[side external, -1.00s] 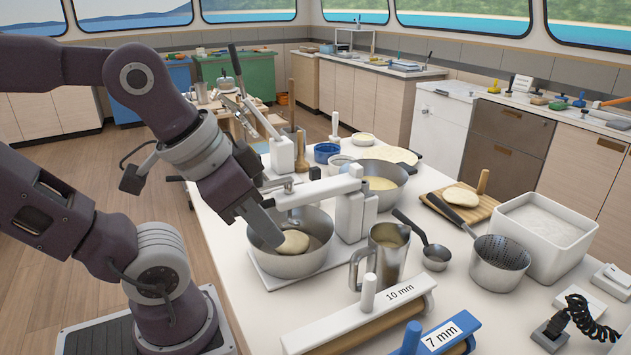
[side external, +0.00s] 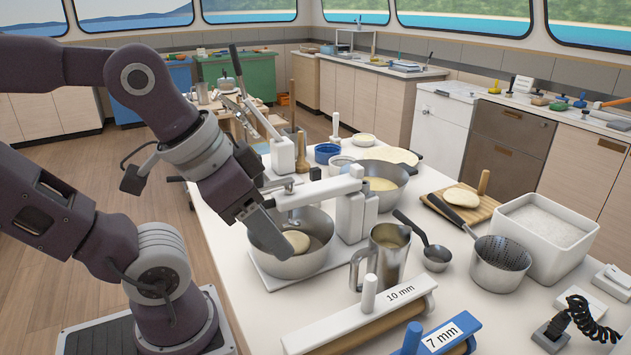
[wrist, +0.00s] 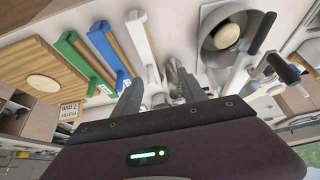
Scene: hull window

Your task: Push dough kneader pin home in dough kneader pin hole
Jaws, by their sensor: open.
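The white dough kneader (side external: 350,212) stands on the table in the side external view. Its arm (side external: 312,192) reaches over a steel bowl (side external: 312,262) holding a lump of dough (side external: 296,241). A short pale peg (side external: 357,171) stands at the top of the kneader's post; I cannot tell whether it is the dough kneader pin. The pin hole cannot be made out. My gripper (side external: 276,228) is at the bowl's left side, in front of it in this view. In the wrist view my gripper's fingers (wrist: 160,95) are apart, with no held object visible.
A steel pitcher (side external: 388,255) stands right of the bowl. White (side external: 358,318) and blue (side external: 440,342) rolling pin frames lie in front. The table around the kneader is crowded.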

